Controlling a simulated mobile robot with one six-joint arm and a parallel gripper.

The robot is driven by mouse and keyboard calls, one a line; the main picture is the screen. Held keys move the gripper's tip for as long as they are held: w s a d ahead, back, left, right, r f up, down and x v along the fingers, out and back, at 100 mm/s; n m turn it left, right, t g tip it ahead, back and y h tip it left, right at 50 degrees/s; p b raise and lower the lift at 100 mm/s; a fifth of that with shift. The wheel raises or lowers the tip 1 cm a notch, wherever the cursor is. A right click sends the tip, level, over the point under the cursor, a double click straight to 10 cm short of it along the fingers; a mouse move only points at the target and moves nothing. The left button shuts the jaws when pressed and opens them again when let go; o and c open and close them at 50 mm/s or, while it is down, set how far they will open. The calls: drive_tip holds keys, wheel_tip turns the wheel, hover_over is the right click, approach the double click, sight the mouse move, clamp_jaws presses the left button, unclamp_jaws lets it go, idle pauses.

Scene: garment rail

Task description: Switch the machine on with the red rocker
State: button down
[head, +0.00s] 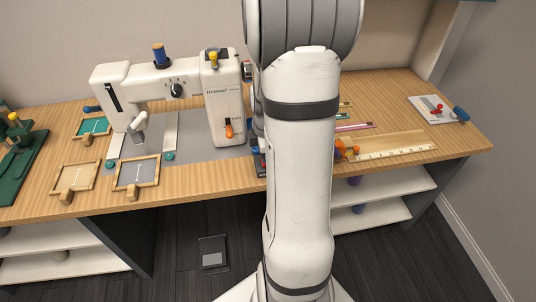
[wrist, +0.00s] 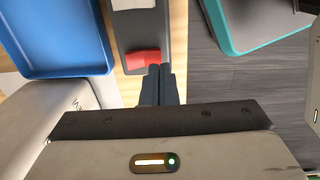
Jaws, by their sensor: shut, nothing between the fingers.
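The white sewing machine (head: 223,105) stands on the wooden table, left of my arm in the head view. The red rocker (wrist: 142,60) shows in the wrist view on a dark grey housing (wrist: 142,27) with a pale label. My gripper (wrist: 160,68) is shut and empty, its two dark fingers side by side. The fingertips are at the rocker's lower right edge; I cannot tell whether they touch it. My arm hides the gripper in the head view, and I cannot make out the rocker clearly there.
A blue tray (wrist: 62,35) lies left of the housing in the wrist view, and a teal-rimmed tray (wrist: 246,22) is at the upper right. In the head view, small wooden frames (head: 74,178) lie at the table's front left. A ruler (head: 395,148) lies right of my arm.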

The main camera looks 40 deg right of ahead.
wheel_tip(320, 180, up, 12)
drive_tip(key=s, duration=0.3)
drive_tip(key=s+a+r+m+t, duration=0.1)
drive_tip(key=s+a+r+m, duration=0.1)
drive_tip(key=a+m, duration=0.4)
drive_tip(key=s+a+r+m+p, duration=0.1)
drive_tip(key=s+a+r+m, duration=0.2)
drive_tip(key=a, duration=0.9)
drive_tip(key=s+m, duration=0.2)
drive_tip(key=m, duration=0.2)
drive_tip(key=shift+s+a+t, duration=0.25)
drive_tip(key=shift+a+t, duration=0.05)
drive_tip(key=shift+t, duration=0.1)
